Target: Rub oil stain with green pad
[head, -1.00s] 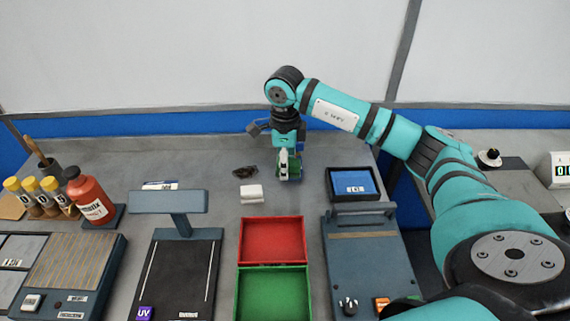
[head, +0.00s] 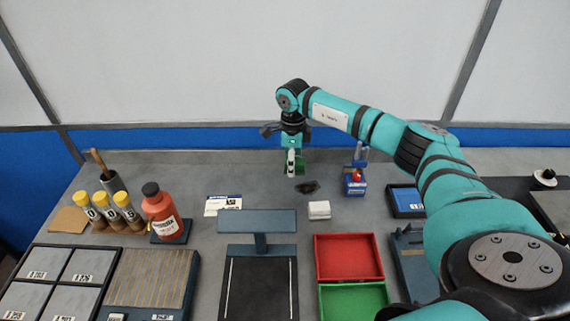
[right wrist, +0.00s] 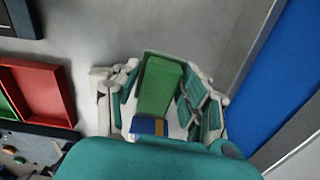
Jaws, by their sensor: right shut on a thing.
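My right gripper (head: 292,165) is shut on the green pad (right wrist: 160,88), which sits between its fingers in the right wrist view. In the head view the pad is partly hidden by the gripper. The dark oil stain (head: 308,187) lies on the grey bench, just right of the gripper and slightly nearer to me. I cannot tell whether the pad touches the bench. The stain does not show in the right wrist view. My left gripper is not in view.
A white block (head: 319,210) lies just in front of the stain. A small blue stand (head: 354,186) with a red top is to its right. Red tray (head: 346,279), orange bottle (head: 161,214) and a dark lamp-like stand (head: 257,221) are nearer. The bench left of the gripper is mostly clear.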

